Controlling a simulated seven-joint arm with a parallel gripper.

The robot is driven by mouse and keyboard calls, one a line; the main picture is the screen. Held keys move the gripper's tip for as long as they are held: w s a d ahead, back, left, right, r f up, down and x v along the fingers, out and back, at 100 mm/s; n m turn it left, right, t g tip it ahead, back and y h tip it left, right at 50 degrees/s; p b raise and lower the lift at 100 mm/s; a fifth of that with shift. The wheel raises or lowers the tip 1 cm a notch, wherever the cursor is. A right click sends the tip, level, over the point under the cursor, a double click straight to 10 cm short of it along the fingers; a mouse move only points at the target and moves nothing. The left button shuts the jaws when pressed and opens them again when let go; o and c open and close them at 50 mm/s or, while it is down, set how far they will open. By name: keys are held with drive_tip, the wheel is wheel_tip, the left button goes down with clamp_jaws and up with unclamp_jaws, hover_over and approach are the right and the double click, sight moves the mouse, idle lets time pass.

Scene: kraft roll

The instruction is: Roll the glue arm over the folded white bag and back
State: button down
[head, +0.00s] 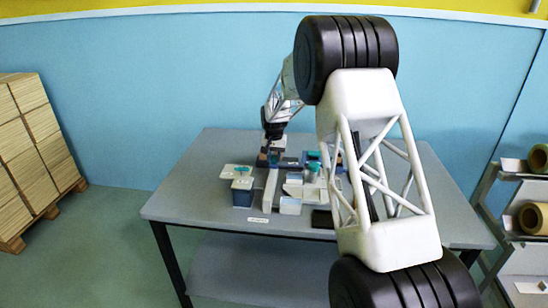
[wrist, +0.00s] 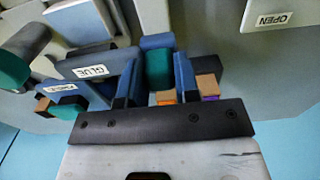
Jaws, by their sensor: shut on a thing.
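My gripper (wrist: 157,95) points down at the back of the table. In the wrist view its two blue fingers are closed around a teal grip (wrist: 158,69), which appears to be the glue arm's handle. A blue-grey block labelled GLUE (wrist: 95,71) lies just left of the fingers. In the head view the gripper (head: 273,150) is small and dark, behind the pale pieces. A small white piece (head: 290,206) near the front of the group may be the folded bag; I cannot tell for sure. The roller's contact with it is hidden.
The grey table (head: 180,205) is clear at left and front. A sign reading OPEN (wrist: 271,19) shows in the wrist view. My large white arm link hides the table's right part. Paper rolls (head: 534,218) sit on a rack at right.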

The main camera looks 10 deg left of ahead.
drive_tip(key=s, duration=1.8)
drive_tip(key=shift+s, duration=0.35)
drive_tip(key=c, duration=0.8)
unclamp_jaws()
drive_tip(key=shift+c, duration=0.2)
drive_tip(key=shift+r, duration=0.15)
wheel_tip(320, 180, up, 8)
drive_tip(key=shift+f, duration=0.2)
drive_tip(key=shift+d, duration=0.1)
